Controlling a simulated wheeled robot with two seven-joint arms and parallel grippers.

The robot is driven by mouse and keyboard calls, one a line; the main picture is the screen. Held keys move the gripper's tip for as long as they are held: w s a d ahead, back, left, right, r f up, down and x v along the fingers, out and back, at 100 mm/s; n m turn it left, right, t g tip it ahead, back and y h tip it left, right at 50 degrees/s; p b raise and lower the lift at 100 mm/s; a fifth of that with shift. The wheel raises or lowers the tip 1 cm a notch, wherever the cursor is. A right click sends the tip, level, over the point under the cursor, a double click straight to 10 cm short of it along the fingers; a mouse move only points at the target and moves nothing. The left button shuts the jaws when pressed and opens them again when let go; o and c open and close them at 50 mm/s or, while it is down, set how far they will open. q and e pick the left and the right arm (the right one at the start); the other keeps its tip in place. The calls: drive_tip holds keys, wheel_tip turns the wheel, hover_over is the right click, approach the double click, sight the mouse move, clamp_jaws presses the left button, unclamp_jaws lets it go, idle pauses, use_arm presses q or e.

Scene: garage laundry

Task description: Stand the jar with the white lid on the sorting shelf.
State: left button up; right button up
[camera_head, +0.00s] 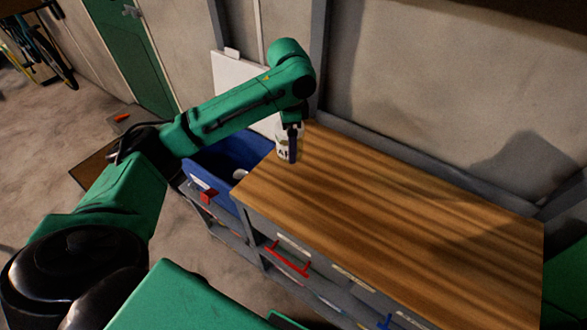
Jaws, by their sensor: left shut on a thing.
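My left gripper (291,153) points down at the far left end of a wooden worktop (400,205). It is shut on a small pale jar (282,147) with dark print on its label. The gripper covers the top of the jar, so I cannot see its lid. The jar looks upright; I cannot tell whether its base touches the worktop or is just above it. I cannot make out which surface is the sorting shelf. My right gripper is not in view.
A blue bin (222,158) with a whitish thing inside adjoins the worktop's left end. Drawers with a red handle (287,262) and a blue handle (385,322) are below. A wall runs behind. The rest of the worktop is clear.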

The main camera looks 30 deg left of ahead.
use_arm(q)
wheel_tip(320, 180, down, 10)
drive_tip(key=shift+a+r+p, duration=0.1)
drive_tip(key=shift+a+p, duration=0.05)
drive_tip(key=shift+p, duration=0.4)
drive_tip(key=o, duration=1.3)
